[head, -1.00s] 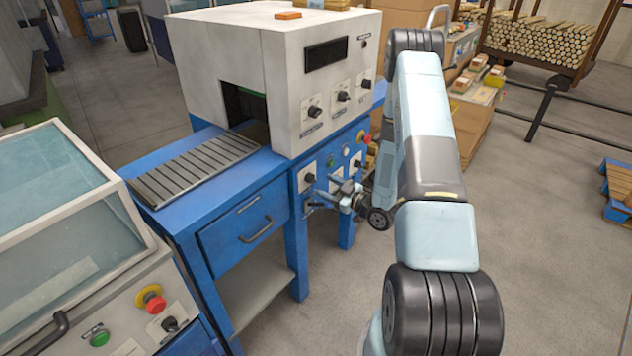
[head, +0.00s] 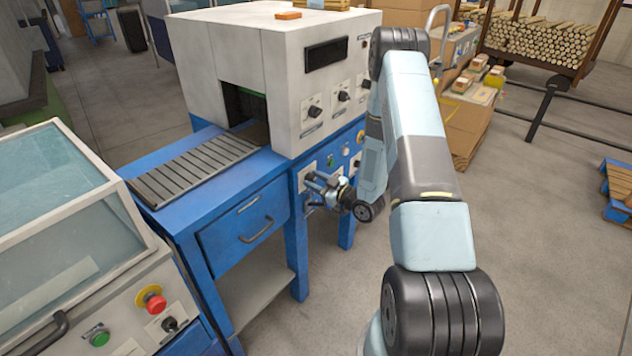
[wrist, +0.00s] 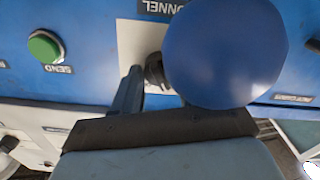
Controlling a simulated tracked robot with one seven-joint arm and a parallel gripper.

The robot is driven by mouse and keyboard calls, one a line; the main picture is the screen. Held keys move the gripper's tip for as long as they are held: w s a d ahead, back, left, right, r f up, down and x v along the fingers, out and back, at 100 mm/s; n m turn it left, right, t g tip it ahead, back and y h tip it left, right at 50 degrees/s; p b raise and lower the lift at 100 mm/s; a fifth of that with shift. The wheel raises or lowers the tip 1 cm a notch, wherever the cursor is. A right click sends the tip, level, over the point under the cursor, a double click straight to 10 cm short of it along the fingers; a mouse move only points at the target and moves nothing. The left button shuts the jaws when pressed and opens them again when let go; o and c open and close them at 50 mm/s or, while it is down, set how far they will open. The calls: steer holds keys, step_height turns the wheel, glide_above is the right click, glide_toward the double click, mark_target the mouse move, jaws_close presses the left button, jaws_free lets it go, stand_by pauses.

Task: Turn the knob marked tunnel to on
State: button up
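The tunnel knob (wrist: 154,70) is a black knob on a pale plate in the wrist view. A label (wrist: 162,6) ending in "NNEL" sits at the picture's top edge, partly cut off. My gripper (wrist: 157,92) is at this knob, with one finger just left of it and a strip of pale plate showing near it. The other finger is hidden by a large blue disc (wrist: 225,52), which also covers part of the plate. The knob's pointer setting cannot be read. In the head view my gripper (head: 314,190) is at the blue front panel and hides the knob.
A green button (wrist: 45,46) marked SEND is left of the knob in the wrist view. The white machine (head: 225,45) above the panel carries several black knobs. A glass-lidded station (head: 60,200) stands left.

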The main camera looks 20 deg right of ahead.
steer(key=c, duration=0.6)
steer(key=shift+d, duration=0.1)
steer(key=m, duration=1.1)
steer(key=shift+w+d+m, duration=0.15)
steer(key=shift+d+m, duration=0.05)
steer(key=shift+m, duration=0.2)
stand_by(0.4)
steer(key=o, duration=0.8)
steer(key=shift+f, duration=0.1)
steer(key=shift+o, duration=1.1)
steer(key=shift+a, duration=0.1)
